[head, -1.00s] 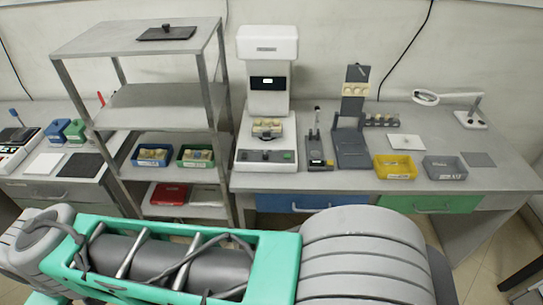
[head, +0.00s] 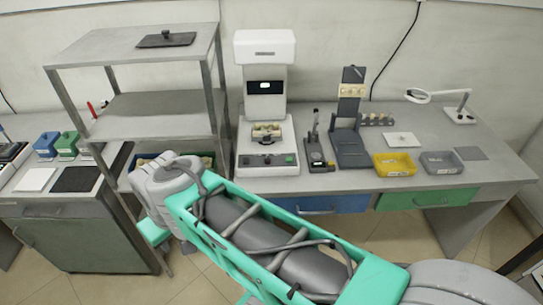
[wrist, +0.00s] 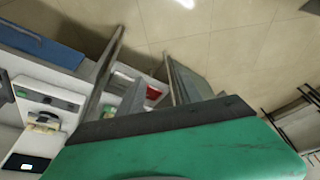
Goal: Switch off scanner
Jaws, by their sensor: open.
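The scanner is most likely the white upright machine (head: 265,95) on the bench right of the rack. Its dark screen (head: 266,87) shows a bright white patch. Its base has a dark front panel with a knob and a green button (head: 289,159). A small tray with pale pieces (head: 267,130) sits on the base. In the wrist view, the machine (wrist: 38,120) is at the left edge, its panel and screen small. My teal and grey arm crosses the lower head view. A teal part of mine fills the bottom of the wrist view.
The metal rack (head: 135,105) stands left of the machine. A dark stand (head: 350,115), yellow bin (head: 393,164), grey bin (head: 441,162) and magnifier lamp (head: 459,112) stand to the right. Below are a blue drawer (head: 335,204) and a green drawer (head: 425,199). A grey cabinet (head: 80,240) stands at left.

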